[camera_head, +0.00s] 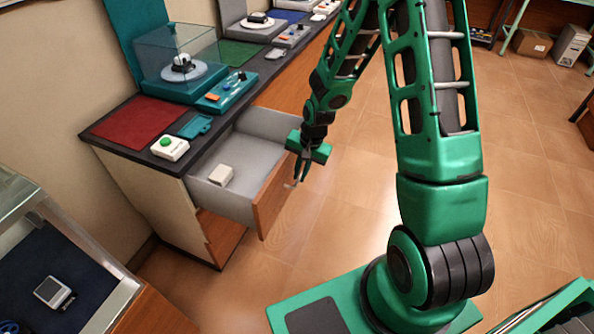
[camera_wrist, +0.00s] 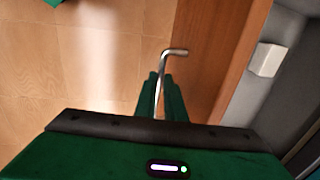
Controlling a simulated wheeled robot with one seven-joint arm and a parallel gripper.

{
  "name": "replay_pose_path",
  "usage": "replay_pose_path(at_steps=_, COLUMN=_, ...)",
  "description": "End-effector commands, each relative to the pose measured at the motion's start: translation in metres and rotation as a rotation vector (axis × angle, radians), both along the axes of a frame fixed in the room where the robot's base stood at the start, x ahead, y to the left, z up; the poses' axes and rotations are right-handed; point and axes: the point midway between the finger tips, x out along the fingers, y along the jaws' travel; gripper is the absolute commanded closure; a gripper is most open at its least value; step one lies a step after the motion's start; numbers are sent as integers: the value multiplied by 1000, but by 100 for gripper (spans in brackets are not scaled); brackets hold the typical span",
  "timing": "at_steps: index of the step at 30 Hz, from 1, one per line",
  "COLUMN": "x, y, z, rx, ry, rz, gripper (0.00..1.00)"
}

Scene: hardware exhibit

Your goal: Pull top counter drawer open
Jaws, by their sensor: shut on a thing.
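The top counter drawer (camera_head: 262,130) is pulled well out from the counter, and its grey inside shows. Its wooden front (camera_head: 273,194) faces my arm; in the wrist view the front (camera_wrist: 225,65) runs down the right of centre. A metal bar handle (camera_wrist: 174,52) sticks out from the front. My gripper (camera_head: 300,177) is at the drawer front in the head view. In the wrist view my gripper (camera_wrist: 160,92) has its two green fingers closed around the handle. A small white box (camera_head: 221,176) lies in the drawer, also in the wrist view (camera_wrist: 266,59).
The counter top holds a red mat (camera_head: 141,121), a white box with a green button (camera_head: 170,147) and a teal display case (camera_head: 180,65). A glass case (camera_head: 60,262) stands at lower left. Tiled floor (camera_head: 350,180) is clear around the drawer.

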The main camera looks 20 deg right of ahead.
Motion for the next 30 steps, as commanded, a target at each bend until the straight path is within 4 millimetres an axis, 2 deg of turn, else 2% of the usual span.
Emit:
replay_pose_path(at_steps=1, x=4, y=-4, z=1, rx=-10, ry=-12, rz=-4, gripper=100)
replay_pose_path(at_steps=14, x=4, y=1, z=2, rx=-12, ry=-14, rz=6, gripper=100)
replay_pose_path(at_steps=15, x=4, y=1, z=2, rx=-11, ry=-14, rz=7, gripper=81)
replay_pose_path(at_steps=16, x=4, y=2, z=2, rx=-10, ry=-13, rz=7, gripper=74)
replay_pose_path(at_steps=17, x=3, y=2, z=2, rx=-10, ry=-13, rz=8, gripper=72)
replay_pose_path(at_steps=26, x=1, y=5, z=2, rx=-5, ry=-8, rz=11, gripper=72)
replay_pose_path(at_steps=30, x=0, y=4, z=11, rx=-6, ry=-9, rz=11, gripper=72)
